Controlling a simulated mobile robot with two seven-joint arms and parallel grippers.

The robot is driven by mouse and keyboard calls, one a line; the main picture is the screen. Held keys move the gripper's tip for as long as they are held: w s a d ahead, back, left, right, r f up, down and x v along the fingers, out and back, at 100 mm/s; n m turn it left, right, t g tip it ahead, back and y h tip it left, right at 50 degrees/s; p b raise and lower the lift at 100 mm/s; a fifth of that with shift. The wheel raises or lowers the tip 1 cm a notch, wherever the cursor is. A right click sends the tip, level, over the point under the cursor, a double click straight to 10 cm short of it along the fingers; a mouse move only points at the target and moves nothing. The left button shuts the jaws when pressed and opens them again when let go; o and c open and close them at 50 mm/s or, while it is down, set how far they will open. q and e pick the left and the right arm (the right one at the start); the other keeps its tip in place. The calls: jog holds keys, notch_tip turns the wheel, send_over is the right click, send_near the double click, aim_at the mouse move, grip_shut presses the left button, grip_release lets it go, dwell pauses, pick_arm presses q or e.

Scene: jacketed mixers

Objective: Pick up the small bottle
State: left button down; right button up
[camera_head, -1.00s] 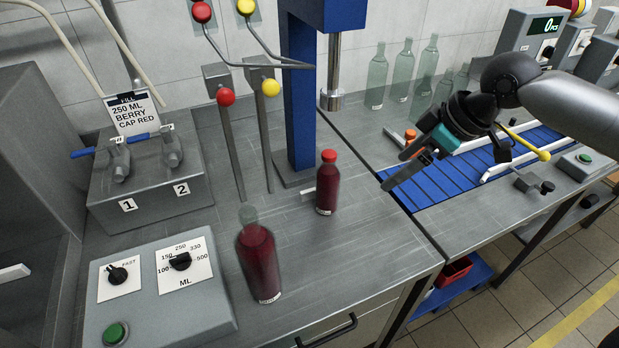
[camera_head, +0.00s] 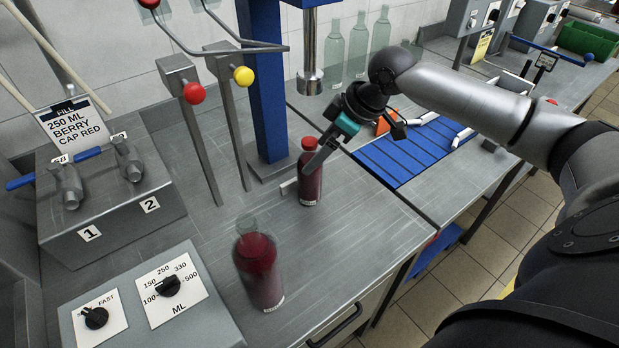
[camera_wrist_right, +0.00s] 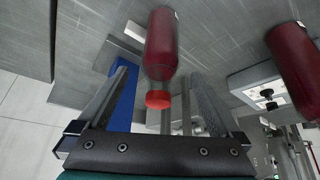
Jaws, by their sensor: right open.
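The small bottle (camera_head: 309,188) is filled with dark red liquid, has a red cap and stands upright on the grey worktop. My left gripper is not in view.
A larger uncapped red bottle (camera_head: 259,271) stands in front, left of the small one. A blue column (camera_head: 267,90) and levers with red (camera_head: 193,93) and yellow knobs rise behind. A blue slatted conveyor (camera_head: 405,150) and clear bottles (camera_head: 357,48) are behind right. A dial box (camera_head: 205,315) stands front left.

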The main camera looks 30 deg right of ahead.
jog(key=shift+s+b+x, duration=0.15)
jog(key=shift+b+x, duration=0.15)
jog(key=shift+x, duration=1.15)
jog(key=shift+s+b+x, duration=0.1)
jog(key=shift+b+x, duration=0.2)
jog(key=shift+x, duration=1.15)
jog(key=shift+d+f, duration=0.15)
grip_shut()
